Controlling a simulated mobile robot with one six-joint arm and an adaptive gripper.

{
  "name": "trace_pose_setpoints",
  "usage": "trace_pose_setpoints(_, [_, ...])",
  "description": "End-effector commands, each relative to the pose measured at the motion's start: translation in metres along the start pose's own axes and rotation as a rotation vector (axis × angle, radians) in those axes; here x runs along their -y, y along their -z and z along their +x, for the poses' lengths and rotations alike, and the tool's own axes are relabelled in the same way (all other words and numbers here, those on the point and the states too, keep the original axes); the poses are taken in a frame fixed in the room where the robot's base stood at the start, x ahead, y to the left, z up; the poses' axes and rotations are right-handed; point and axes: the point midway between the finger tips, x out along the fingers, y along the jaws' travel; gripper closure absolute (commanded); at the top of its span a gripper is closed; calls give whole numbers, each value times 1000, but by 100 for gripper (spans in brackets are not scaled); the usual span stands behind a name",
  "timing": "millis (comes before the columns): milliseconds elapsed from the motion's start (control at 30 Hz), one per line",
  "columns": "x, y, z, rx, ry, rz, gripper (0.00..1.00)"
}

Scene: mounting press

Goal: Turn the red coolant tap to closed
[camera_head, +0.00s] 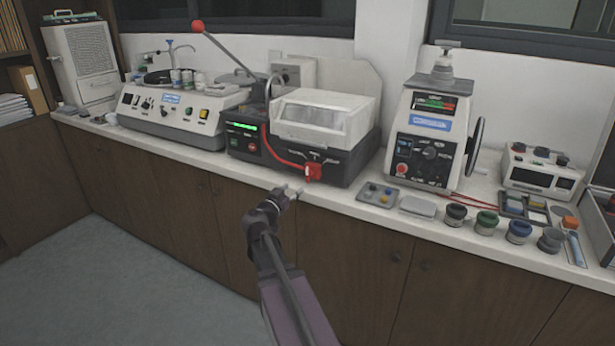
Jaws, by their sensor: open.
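The red coolant tap (313,172) sits low on the front right of a black and white machine (318,118) on the bench. A red hose (277,150) runs along the machine's front towards it. The tap handle looks roughly upright, but its exact setting is too small to read. My gripper (290,192) is at the bench's front edge, just left of and below the tap. Its fingers are open and apart from the tap, with nothing visible between them.
A long lever with a red ball (197,26) rises left of the machine. A grey tray (377,195) with small pieces lies right of the tap. A white press (429,135) with a handwheel and several jars stand further right. Cupboard fronts (355,250) run below the bench.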

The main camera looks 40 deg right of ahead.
Motion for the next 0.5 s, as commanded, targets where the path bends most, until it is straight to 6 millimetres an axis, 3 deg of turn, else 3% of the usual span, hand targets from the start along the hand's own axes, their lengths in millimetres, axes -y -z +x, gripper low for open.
trace_pose_setpoints(500, [1, 0, 80, 0, -2, 0, 40])
